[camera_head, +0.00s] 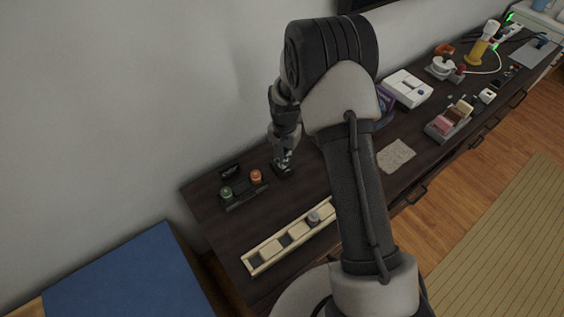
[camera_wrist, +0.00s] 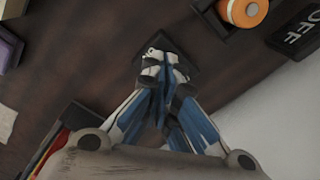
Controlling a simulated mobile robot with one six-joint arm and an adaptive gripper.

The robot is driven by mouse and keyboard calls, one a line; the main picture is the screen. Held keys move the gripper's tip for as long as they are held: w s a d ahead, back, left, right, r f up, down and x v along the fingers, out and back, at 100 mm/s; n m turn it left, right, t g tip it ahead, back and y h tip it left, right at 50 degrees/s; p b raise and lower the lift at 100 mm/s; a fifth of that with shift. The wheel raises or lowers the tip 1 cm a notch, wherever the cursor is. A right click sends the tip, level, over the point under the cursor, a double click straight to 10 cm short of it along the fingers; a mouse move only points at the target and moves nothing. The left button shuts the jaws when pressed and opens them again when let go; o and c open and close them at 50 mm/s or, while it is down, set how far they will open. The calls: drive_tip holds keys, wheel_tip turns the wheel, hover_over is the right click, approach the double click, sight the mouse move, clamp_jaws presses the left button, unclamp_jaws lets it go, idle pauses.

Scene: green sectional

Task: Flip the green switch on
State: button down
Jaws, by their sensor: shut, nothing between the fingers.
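A green knob (camera_head: 226,192) stands at the left end of a small dark base (camera_head: 243,196) on the desk, and I take it for the green switch. An orange knob (camera_head: 256,176) stands beside it on the same base; it also shows at the top of the wrist view (camera_wrist: 243,10). The green knob is outside the wrist view. My gripper (camera_head: 283,160) points down to the right of the orange knob, apart from both knobs. In the wrist view its fingers (camera_wrist: 165,65) are together and empty, over a small dark block (camera_wrist: 184,53). Whether they touch the block I cannot tell.
A dark plate reading OFF (camera_wrist: 296,33) lies behind the knobs, near the wall. A cream tray (camera_head: 262,262) with blocks lies along the desk's front. A white box (camera_head: 407,88) and other items fill the right. Bare desk (camera_head: 232,232) lies between knobs and tray.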

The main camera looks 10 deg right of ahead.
drive_tip(key=shift+f+b, duration=0.45)
drive_tip(key=shift+f, duration=0.25)
drive_tip(key=shift+r, duration=0.1)
drive_tip(key=shift+r+p, duration=2.4)
drive_tip(key=shift+r, duration=1.05)
drive_tip(key=shift+r, duration=0.2)
drive_tip(key=s+r+n+t, duration=0.15)
drive_tip(key=s+r, duration=0.35)
drive_tip(key=r, duration=0.6)
drive_tip(key=s+r+n+t, duration=0.15)
drive_tip(key=s+r, duration=0.45)
drive_tip(key=r, duration=0.6)
drive_tip(key=s+r+n, duration=0.2)
drive_tip(key=s+r, duration=0.1)
drive_tip(key=s, duration=0.6)
drive_tip(key=s+r+n+t, duration=0.1)
drive_tip(key=s+r+n, duration=0.1)
drive_tip(key=s, duration=0.8)
drive_tip(key=shift+r+t, duration=0.3)
drive_tip(key=shift+r, duration=0.35)
